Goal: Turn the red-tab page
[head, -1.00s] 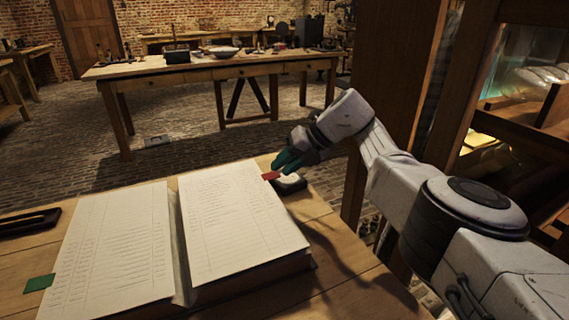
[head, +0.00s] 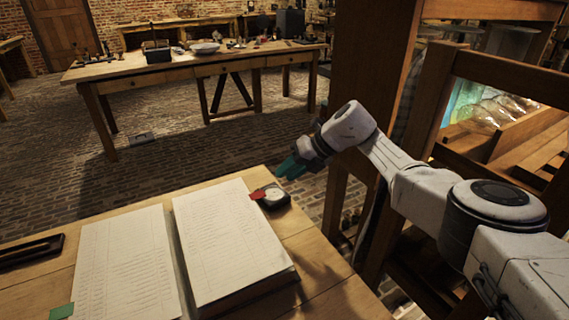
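A thick open book lies on the wooden table, with its right page (head: 222,238) and left page (head: 125,265) covered in faint handwriting. A red tab (head: 257,195) sticks out from the right page's outer edge, near the top. A green tab (head: 61,312) sticks out from the left page at the lower left. My gripper (head: 286,171), with teal fingers, is in the air above and to the right of the red tab, apart from it. I cannot tell how far its fingers are apart. I see nothing hanging from them.
A small dark round-faced device (head: 271,196) sits beside the red tab on the table (head: 325,283). A dark tray (head: 30,252) lies left of the book. A wooden frame (head: 505,95) stands close on the right. A long workbench (head: 135,69) stands behind, across brick floor.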

